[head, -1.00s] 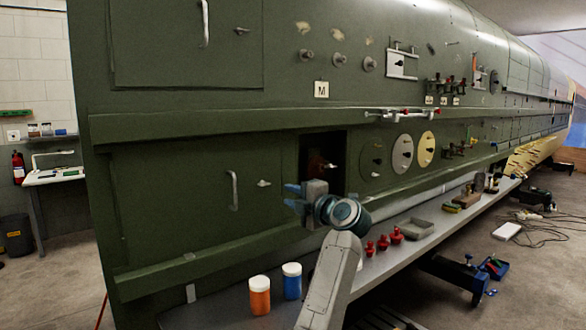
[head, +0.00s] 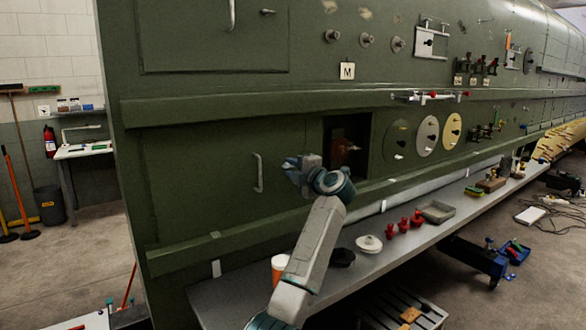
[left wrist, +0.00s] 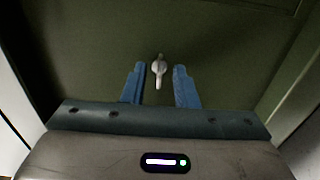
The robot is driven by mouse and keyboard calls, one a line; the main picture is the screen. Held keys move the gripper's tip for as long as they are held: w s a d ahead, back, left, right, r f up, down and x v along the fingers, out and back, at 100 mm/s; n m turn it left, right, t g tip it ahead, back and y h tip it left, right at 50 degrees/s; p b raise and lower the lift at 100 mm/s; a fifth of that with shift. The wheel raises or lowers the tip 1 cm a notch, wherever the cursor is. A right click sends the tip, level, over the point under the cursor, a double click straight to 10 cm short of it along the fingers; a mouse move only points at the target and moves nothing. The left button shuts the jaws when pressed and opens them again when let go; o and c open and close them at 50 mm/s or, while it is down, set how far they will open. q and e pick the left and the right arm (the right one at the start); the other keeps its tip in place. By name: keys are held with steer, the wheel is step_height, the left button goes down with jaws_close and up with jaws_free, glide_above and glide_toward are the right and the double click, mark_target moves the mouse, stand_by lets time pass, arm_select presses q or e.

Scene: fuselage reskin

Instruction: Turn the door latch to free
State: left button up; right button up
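The lower green door (head: 205,185) in the fuselage side has a pale vertical handle (head: 258,173). In the left wrist view its small pale latch (left wrist: 158,70) lies between the blue fingertips of my left gripper (left wrist: 158,82), its long side upright in that picture. The fingers are apart, with a gap on each side of the latch. In the head view my left gripper (head: 294,167) is at the door's right part, right of the handle, and hides the latch. The door looks closed. My right gripper is not in view.
A dark square opening (head: 347,148) is right of the door. A grey shelf (head: 385,262) runs below, holding red knobs (head: 403,224), a grey tray (head: 437,211), a white disc (head: 369,244) and an orange jar (head: 280,266). An upper door (head: 200,35) has its own latch (head: 268,12).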

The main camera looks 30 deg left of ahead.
arm_select(q)
jaws_close()
arm_select(e)
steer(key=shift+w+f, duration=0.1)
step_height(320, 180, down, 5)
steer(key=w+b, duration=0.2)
steer(key=b, duration=0.4)
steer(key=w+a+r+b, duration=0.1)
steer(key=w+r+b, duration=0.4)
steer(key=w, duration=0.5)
arm_select(q)
steer(key=n+b, duration=0.2)
steer(key=n, duration=1.5)
steer(key=shift+b, duration=0.4)
steer(key=shift+n, duration=0.5)
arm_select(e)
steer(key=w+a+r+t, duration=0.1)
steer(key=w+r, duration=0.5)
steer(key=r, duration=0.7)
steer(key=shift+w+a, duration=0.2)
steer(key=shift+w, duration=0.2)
